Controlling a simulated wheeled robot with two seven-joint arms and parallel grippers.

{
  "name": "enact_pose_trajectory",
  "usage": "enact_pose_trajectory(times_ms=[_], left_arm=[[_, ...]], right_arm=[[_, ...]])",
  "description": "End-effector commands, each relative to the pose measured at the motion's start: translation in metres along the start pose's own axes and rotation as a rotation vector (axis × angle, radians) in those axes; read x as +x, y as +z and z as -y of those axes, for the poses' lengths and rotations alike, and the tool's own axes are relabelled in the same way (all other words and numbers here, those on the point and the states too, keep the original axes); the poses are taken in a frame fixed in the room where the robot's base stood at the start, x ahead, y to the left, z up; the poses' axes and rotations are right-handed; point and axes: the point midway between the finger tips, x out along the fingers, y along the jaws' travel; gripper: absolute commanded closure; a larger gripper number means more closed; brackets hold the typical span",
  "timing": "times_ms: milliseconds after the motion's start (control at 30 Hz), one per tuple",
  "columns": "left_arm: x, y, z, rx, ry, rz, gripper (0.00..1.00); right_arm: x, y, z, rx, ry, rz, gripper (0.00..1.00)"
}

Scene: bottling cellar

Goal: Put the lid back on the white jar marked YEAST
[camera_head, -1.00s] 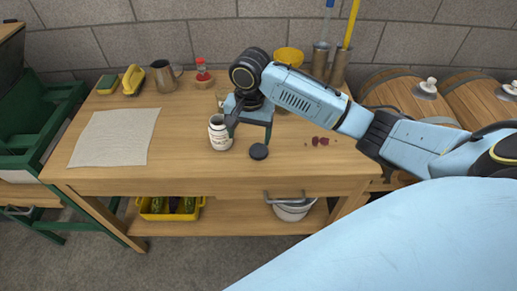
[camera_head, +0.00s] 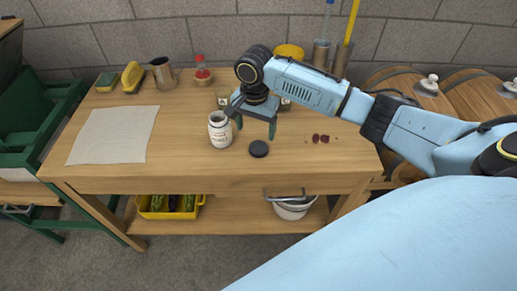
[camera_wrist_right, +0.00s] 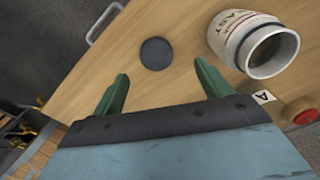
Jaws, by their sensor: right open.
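The white jar (camera_head: 220,130) stands upright and open-topped on the wooden table, left of my right gripper. Its printed label shows in the right wrist view, where the jar (camera_wrist_right: 240,38) is at the top right and part of the word YEAST can be read. A dark round lid (camera_head: 258,149) lies flat on the table, to the right of the jar and nearer the front edge. My right gripper (camera_head: 256,122) is open and empty above the table, behind the lid. In the right wrist view the lid (camera_wrist_right: 156,54) lies beyond the two green fingers, apart from them. My left gripper is not in view.
A pale cloth (camera_head: 113,135) lies at the left of the table. A metal jug (camera_head: 163,75), a red-capped bottle (camera_head: 202,75) and a yellow container (camera_head: 289,52) stand at the back. Small dark red pieces (camera_head: 320,138) lie right of the lid. The front strip is clear.

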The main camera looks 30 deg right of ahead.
Motion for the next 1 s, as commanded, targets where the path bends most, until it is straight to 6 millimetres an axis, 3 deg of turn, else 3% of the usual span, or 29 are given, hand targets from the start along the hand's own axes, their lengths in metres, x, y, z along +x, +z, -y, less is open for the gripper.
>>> enact_pose_trajectory(times_ms=[133,533,800,1000], left_arm=[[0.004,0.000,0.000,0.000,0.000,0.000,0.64],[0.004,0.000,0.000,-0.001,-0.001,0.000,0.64],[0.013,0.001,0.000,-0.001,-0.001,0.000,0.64],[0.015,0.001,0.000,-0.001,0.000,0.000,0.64]], right_arm=[[0.017,0.000,0.000,-0.001,0.000,0.000,0.23],[0.022,0.000,-0.001,-0.001,0.000,-0.001,0.23],[0.060,-0.002,-0.008,-0.001,0.002,0.000,0.23],[0.072,-0.003,-0.008,-0.002,0.000,-0.002,0.23]])
